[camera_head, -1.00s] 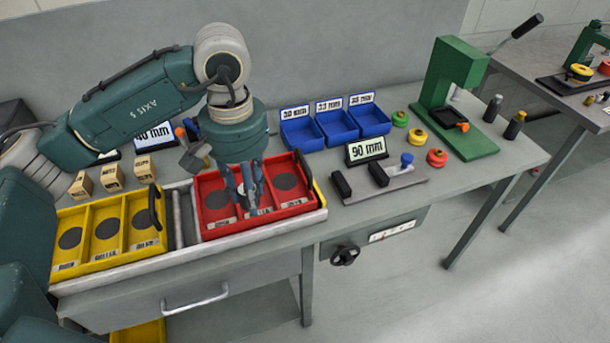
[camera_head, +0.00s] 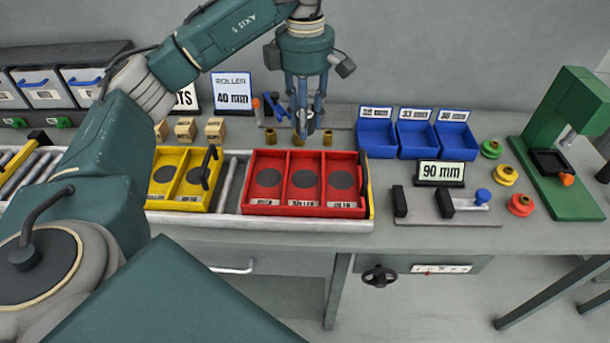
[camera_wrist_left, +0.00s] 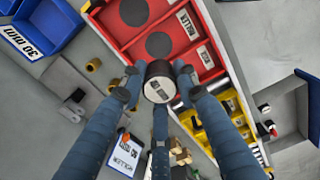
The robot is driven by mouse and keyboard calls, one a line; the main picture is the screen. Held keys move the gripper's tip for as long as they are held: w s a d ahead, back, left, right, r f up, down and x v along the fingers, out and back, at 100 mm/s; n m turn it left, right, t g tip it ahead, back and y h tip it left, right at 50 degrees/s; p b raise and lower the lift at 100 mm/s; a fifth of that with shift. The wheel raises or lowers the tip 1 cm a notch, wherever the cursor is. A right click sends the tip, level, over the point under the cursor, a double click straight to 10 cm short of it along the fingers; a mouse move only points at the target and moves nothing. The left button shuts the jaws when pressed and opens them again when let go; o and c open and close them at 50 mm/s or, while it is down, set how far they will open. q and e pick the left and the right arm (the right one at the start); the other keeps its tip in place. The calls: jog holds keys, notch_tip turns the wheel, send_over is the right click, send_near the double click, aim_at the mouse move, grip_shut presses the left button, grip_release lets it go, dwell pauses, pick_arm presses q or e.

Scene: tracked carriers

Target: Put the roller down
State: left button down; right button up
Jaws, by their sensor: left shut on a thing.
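My left gripper (camera_head: 308,128) points down with its fingers shut on the roller. It is behind the red carrier, near small brass pieces. The roller (camera_wrist_left: 159,82) is a short cylinder with a pale, marked end face and a dark side; in the head view it is mostly hidden by the fingers. The red carrier (camera_head: 290,211) has three compartments, each with a dark round pad and a label, and no part shows in them. The grey fixture plate (camera_head: 343,143) with an orange and a blue handle lies behind the gripper. My right gripper is not in view.
A "ROLLER 40 mm" sign (camera_head: 233,95) stands behind. The yellow carrier (camera_head: 160,203) is left of the red one, with wooden blocks (camera_head: 185,128) behind it. Blue bins (camera_head: 377,135), a "90 mm" display (camera_head: 440,173) and a green press (camera_head: 575,150) are to the right.

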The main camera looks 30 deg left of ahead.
pick_arm(q)
jog(key=p, duration=0.2)
send_over(305, 180)
notch_tip(305, 180, down, 11)
jog(key=shift+a+r, duration=0.1)
notch_tip(305, 180, down, 4)
jog(key=shift+f+p, duration=0.1)
jog(key=shift+p, duration=0.45)
jog(key=shift+f, duration=0.15)
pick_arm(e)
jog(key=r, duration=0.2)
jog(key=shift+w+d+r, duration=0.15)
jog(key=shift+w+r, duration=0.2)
pick_arm(q)
jog(key=shift+f, duration=0.25)
jog(key=c, duration=1.6)
grip_release()
jog(key=shift+r, duration=0.1)
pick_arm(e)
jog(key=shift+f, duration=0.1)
